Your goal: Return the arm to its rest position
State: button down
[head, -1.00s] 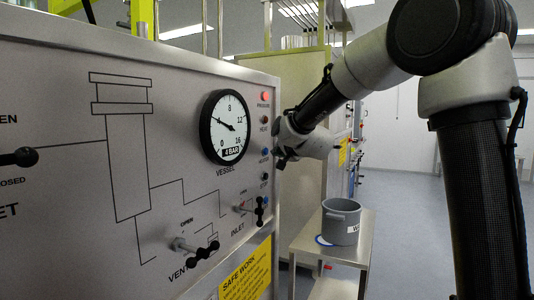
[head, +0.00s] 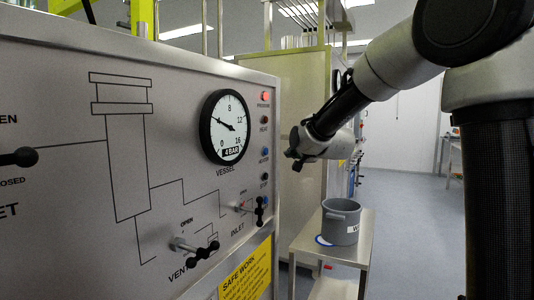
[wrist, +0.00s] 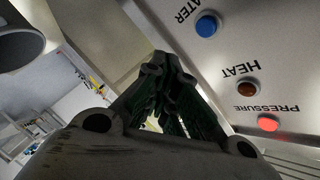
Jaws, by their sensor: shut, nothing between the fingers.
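My arm reaches in from the right in the head view. My gripper (head: 294,160) is small there, at the end of the arm, just right of the control panel's edge and apart from the panel (head: 60,75). In the wrist view my gripper (wrist: 168,66) has its dark fingers together, with nothing held. Beside them on the panel are a blue button (wrist: 207,25), a brown button (wrist: 247,89) marked HEAT and a lit red light (wrist: 268,123) marked PRESSURE.
A pressure gauge (head: 225,126) and black-handled vent (head: 203,251) and inlet (head: 259,211) valves stick out of the panel. A grey pot (head: 341,224) stands on a metal side table (head: 349,254) below my gripper. The floor at the right is clear.

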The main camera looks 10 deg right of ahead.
jog(key=s+d+f+n+g, duration=0.2)
jog(key=s+f+n+g, duration=0.5)
jog(key=s+f, duration=0.55)
jog(key=s+d+n+g+h, duration=0.1)
jog(key=s+d, duration=0.2)
jog(key=s, duration=0.7)
jog(key=s+d+g, duration=0.1)
jog(key=s+d, duration=0.3)
jog(key=s, duration=0.6)
jog(key=s+d+n+g+h, duration=0.1)
jog(key=s+d, duration=0.3)
jog(key=s, duration=0.6)
jog(key=shift+s+n+g+h, duration=0.2)
jog(key=shift+n+g+h, duration=0.1)
jog(key=shift+g, duration=0.2)
